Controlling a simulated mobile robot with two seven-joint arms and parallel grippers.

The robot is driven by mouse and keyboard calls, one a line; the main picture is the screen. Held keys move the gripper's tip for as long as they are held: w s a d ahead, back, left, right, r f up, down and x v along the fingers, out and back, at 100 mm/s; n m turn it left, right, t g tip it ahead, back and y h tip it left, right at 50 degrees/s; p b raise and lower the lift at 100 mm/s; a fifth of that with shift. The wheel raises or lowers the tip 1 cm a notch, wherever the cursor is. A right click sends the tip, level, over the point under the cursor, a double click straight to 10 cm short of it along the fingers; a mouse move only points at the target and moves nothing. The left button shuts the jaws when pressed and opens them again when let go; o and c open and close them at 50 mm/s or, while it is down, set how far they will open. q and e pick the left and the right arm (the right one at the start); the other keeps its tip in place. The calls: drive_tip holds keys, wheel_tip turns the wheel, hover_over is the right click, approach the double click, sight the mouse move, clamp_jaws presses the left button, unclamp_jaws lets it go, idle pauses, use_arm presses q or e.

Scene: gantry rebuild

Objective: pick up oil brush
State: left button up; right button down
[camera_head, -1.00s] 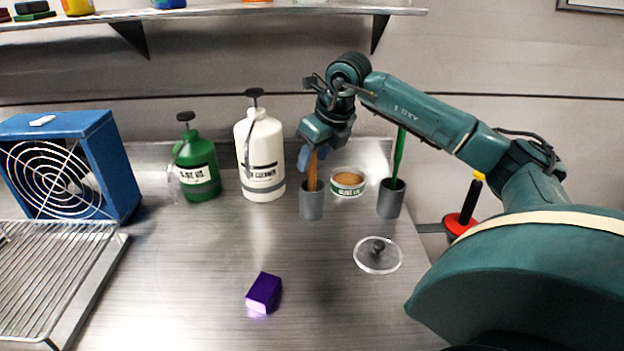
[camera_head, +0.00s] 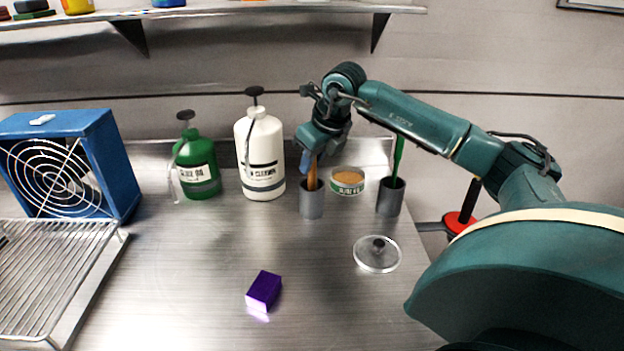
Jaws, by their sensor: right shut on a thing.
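A brown handle (camera_head: 312,174), which looks like that of the oil brush, stands upright in a grey cup (camera_head: 312,205) in the middle of the counter. The cup hides its lower end. My right gripper (camera_head: 308,158) reaches down from above and is shut on the top of this handle. The arm and fingers partly cover the handle's upper end. A second, green handle (camera_head: 398,155) stands in another grey cup (camera_head: 390,200) to the right. My left gripper is not in view.
A round tin (camera_head: 347,188) sits close behind and right of the middle cup. A white jug (camera_head: 262,170) and a green jug (camera_head: 198,172) stand to the left. A clear lid (camera_head: 377,256) and a purple block (camera_head: 264,289) lie in front. A blue fan (camera_head: 112,165) and wire rack (camera_head: 45,275) fill the left.

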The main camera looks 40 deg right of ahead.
drive_tip(key=shift+r, duration=0.1)
wheel_tip(320, 180, up, 10)
drive_tip(key=shift+f, duration=0.1)
idle(0.4)
drive_tip(key=shift+w, duration=0.1)
idle(0.6)
